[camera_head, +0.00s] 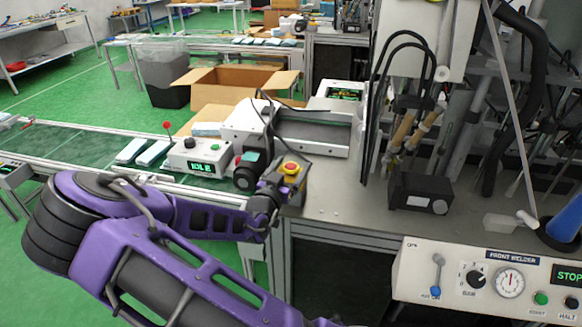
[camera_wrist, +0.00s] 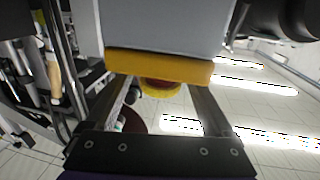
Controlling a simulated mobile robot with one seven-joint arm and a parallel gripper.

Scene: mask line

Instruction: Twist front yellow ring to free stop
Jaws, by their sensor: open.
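The stop device is a small box with a yellow face (camera_head: 291,170) and a red button on top, at the table's front edge beside the machine. In the wrist view its yellow plate (camera_wrist: 158,66) is near the top, with a red part and a yellow ring (camera_wrist: 160,93) projecting below it. My gripper (camera_wrist: 160,100) is open, its two fingers either side of the ring with visible gaps. In the head view my gripper (camera_head: 275,188) is close against the box, and its fingers are largely hidden.
A front welder panel (camera_head: 490,275) with a gauge, knobs and a STOP display stands at right. A control box (camera_head: 200,158) reading IDLE is left of the stop box. The white machine (camera_head: 245,125) and hanging cables are behind. The table right of the stop box is partly clear.

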